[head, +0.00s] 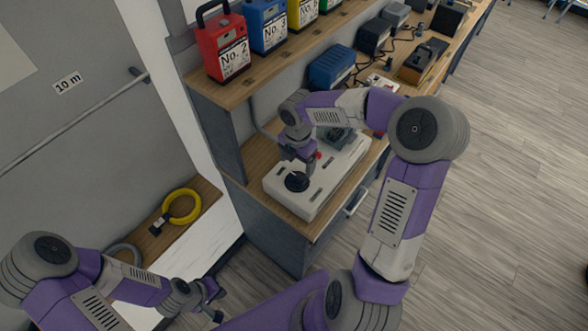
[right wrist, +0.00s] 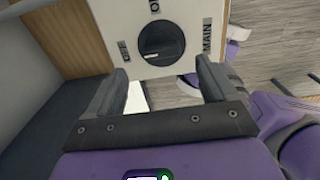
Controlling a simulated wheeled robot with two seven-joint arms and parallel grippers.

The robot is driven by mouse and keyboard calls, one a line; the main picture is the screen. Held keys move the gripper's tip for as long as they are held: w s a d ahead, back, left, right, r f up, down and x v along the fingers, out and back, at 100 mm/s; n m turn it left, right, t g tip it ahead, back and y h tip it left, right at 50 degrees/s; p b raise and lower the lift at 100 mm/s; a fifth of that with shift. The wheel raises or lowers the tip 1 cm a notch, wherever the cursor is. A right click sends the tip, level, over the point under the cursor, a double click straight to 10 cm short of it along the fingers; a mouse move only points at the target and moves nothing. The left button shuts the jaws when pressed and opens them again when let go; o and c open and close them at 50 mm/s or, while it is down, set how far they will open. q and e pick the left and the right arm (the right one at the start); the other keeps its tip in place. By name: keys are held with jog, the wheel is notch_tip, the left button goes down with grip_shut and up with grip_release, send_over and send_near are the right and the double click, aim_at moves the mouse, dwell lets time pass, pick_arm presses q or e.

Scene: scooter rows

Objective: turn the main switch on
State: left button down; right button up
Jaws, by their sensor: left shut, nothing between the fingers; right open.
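The main switch is a black round knob (head: 297,181) on the near end of a long pale box (head: 318,196) on the workbench. In the right wrist view, the knob (right wrist: 162,42) sits on a white panel with MAIN, ON and OFF labels. Its pale pointer mark is at its lower left, on the OFF side. My right gripper (head: 298,162) is open just above the knob in the head view; its fingers (right wrist: 162,85) do not visibly touch it. My left gripper (head: 215,300) is shut and empty, low at the bottom left, far from the box.
A red knob or button (head: 318,155) is on the box behind the switch. A shelf (head: 245,90) above holds red, blue and yellow numbered cases. A yellow coiled cable (head: 182,206) lies on a low ledge at left. Open floor (head: 510,190) lies at right.

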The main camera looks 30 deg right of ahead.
aim_at(297, 176)
jog(key=f+b, duration=0.1)
jog(key=f, duration=0.5)
jog(key=shift+s+f, duration=0.15)
jog(key=shift+s, duration=0.05)
jog(key=c, duration=1.1)
jog(key=shift+o, duration=0.2)
